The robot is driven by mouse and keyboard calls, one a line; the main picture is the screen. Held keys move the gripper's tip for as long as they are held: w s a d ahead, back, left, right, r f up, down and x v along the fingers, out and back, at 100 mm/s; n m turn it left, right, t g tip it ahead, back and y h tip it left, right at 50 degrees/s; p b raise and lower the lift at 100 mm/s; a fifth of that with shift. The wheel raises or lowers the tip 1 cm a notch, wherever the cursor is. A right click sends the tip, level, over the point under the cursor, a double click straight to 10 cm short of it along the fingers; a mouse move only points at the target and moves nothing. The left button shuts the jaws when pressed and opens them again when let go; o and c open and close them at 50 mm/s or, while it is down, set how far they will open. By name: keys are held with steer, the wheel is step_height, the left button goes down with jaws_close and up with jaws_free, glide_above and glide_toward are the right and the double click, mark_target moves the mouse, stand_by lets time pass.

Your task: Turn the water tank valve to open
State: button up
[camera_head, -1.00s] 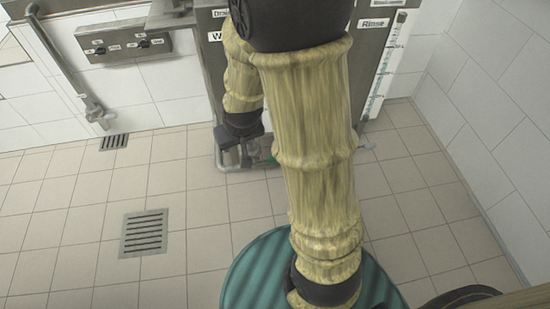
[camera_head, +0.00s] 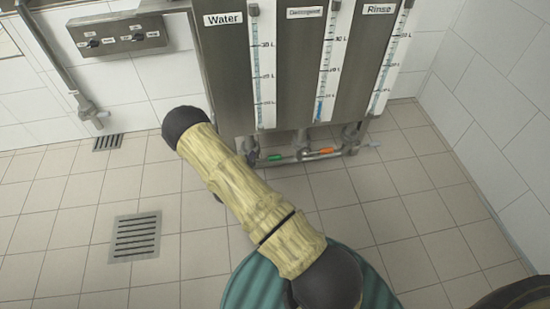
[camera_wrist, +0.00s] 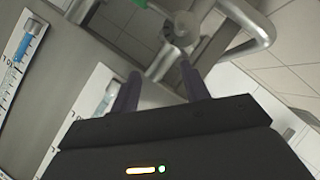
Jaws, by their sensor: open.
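The water tank (camera_head: 225,65) is a grey steel panel labelled "Water" in the head view. Below it, a green valve handle (camera_head: 276,157) sits on the pipe run near the floor. A green piece, seemingly this handle (camera_wrist: 139,3), shows cut off at the top edge of the wrist view. My gripper (camera_wrist: 158,80) is open, its two dark fingers apart with nothing held. It points toward the metal pipe and round fitting (camera_wrist: 183,30); I cannot tell whether it touches them. In the head view my arm hides the gripper.
Orange (camera_head: 326,150) and pale (camera_head: 373,143) handles lie along the same pipe run, under the middle tank and the rinse tank (camera_head: 375,60). A control box (camera_head: 117,37) is on the left wall. The tiled floor (camera_head: 170,215) is clear, with two drain grates.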

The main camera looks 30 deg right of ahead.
mark_target(274, 157)
steer(key=s+d+f+n+t+h+b, duration=0.3)
steer(key=s+f+n+t+h, duration=0.1)
steer(key=s+f, duration=0.5)
step_height(274, 157, down, 3)
steer(key=n+t, duration=0.1)
steer(key=n, duration=0.1)
steer(key=shift+s+r+n+h+b, duration=0.15)
steer(key=shift+n+h+b, duration=0.15)
steer(key=shift+b, duration=0.05)
steer(key=b+x, duration=0.7)
steer(key=x, duration=0.9)
steer(key=shift+w+d+r, duration=0.3)
steer(key=shift+w+d, duration=0.05)
steer(key=shift+w, duration=0.25)
jaws_close()
